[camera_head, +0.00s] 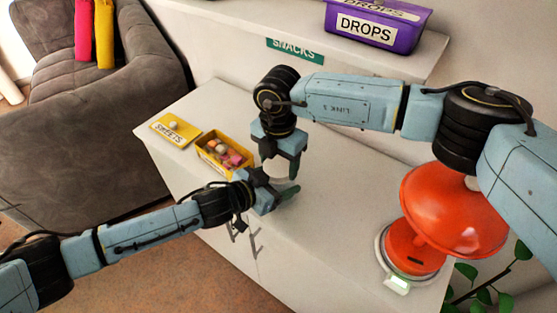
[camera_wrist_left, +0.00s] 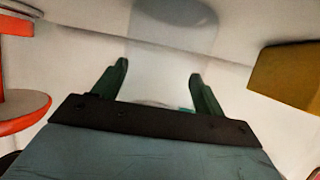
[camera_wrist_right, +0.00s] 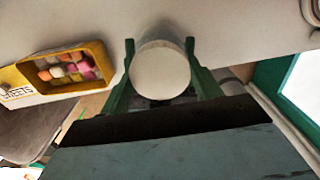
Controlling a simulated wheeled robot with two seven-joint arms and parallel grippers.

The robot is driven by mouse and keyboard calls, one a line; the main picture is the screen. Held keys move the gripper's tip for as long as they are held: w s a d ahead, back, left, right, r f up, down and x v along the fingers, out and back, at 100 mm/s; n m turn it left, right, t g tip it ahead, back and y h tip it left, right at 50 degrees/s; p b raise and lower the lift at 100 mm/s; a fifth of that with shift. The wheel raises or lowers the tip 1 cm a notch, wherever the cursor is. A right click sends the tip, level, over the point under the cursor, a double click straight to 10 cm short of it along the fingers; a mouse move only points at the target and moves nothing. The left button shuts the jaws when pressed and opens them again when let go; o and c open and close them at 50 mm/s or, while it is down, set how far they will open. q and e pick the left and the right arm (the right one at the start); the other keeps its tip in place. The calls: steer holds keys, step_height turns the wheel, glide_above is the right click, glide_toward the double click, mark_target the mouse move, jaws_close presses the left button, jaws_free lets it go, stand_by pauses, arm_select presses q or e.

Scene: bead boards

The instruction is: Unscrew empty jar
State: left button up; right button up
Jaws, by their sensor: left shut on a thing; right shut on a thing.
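A clear, empty jar (camera_head: 279,174) stands on the pale counter and is mostly hidden by my grippers in the head view. My left gripper (camera_head: 278,187) is shut on the jar body from the side; the see-through jar (camera_wrist_left: 158,85) shows between its fingers in the left wrist view. My right gripper (camera_head: 282,163) is above it, pointing down, shut on the round pale lid (camera_wrist_right: 160,70), which fills the gap between its fingers in the right wrist view. Whether the lid is seated or raised cannot be told.
A yellow box of colored sweets (camera_head: 212,145) stands left of the jar, with a yellow SWEETS lid (camera_head: 175,129) beside it. A red scale-like device (camera_head: 450,210) stands at the right. A purple DROPS bin (camera_head: 375,30) is on the shelf behind. The counter's front is clear.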

steer(key=n, duration=0.6)
steer(key=shift+n, duration=0.4)
steer(key=o, duration=1.1)
steer(key=shift+a+r, duration=0.1)
steer(key=shift+r, duration=2.25)
steer(key=shift+c, duration=0.5)
steer(key=m, duration=0.1)
steer(key=r+m, duration=0.1)
steer(key=shift+s+a+r+m, duration=0.1)
steer(key=shift+a+r+m, duration=0.1)
steer(key=shift+m, duration=0.1)
steer(key=m, duration=0.1)
steer(key=r+m, duration=0.1)
steer(key=m, duration=0.2)
steer(key=shift+d+r, duration=0.3)
steer(key=shift+r, duration=0.05)
steer(key=shift+f, duration=3.9)
steer(key=shift+c, duration=0.4)
